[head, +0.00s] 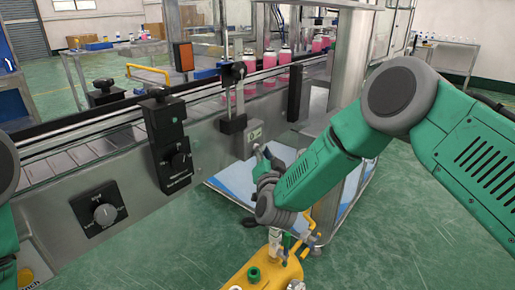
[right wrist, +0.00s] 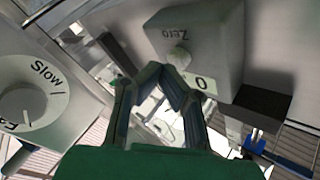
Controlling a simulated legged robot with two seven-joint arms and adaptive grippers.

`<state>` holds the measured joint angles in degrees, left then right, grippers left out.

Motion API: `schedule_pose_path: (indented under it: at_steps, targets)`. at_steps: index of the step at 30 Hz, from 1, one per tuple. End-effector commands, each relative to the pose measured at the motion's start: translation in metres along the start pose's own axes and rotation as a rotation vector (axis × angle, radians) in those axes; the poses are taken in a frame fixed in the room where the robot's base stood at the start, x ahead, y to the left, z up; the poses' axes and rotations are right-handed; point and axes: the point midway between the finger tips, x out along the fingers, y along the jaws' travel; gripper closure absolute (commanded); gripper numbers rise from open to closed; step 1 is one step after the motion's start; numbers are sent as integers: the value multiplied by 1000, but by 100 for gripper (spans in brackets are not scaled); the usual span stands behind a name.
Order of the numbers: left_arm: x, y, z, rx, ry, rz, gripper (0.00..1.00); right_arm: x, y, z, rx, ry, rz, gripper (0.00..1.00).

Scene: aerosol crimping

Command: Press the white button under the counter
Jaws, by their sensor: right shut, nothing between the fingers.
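The white button (right wrist: 180,57) shows in the right wrist view as a small round knob on a grey box (right wrist: 205,28) marked "Zero" and "0". My right gripper (right wrist: 165,70) is shut and empty, its fingertips just below the button in that view. I cannot tell whether they touch it. In the head view my right gripper (head: 259,152) is low against the front of the conveyor's metal side. The button cannot be made out there. My left arm shows only at the left edge, and its gripper is out of the picture.
The conveyor (head: 95,150) carries several pink bottles (head: 284,72). A black control box (head: 166,143) and a dial panel (head: 100,210) stick out from its side. A yellow tank (head: 262,270) stands below my right forearm. A "Slow" dial (right wrist: 28,105) shows in the wrist view.

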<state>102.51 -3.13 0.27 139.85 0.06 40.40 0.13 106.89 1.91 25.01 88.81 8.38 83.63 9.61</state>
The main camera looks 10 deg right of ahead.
Motion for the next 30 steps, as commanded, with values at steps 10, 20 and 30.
schedule_pose_path:
  at_steps: [10, 20, 30]
  targets:
    - [-5, 0, 0, 0, 0, 0, 60, -6, 5, -4, -1, 0, 0, 100]
    - [-15, 0, -1, 0, 0, 0, 60, -18, 12, -14, -2, -2, 1, 100]
    - [-28, 0, -2, 0, 0, 0, 60, -39, 28, -29, -1, -1, 1, 100]
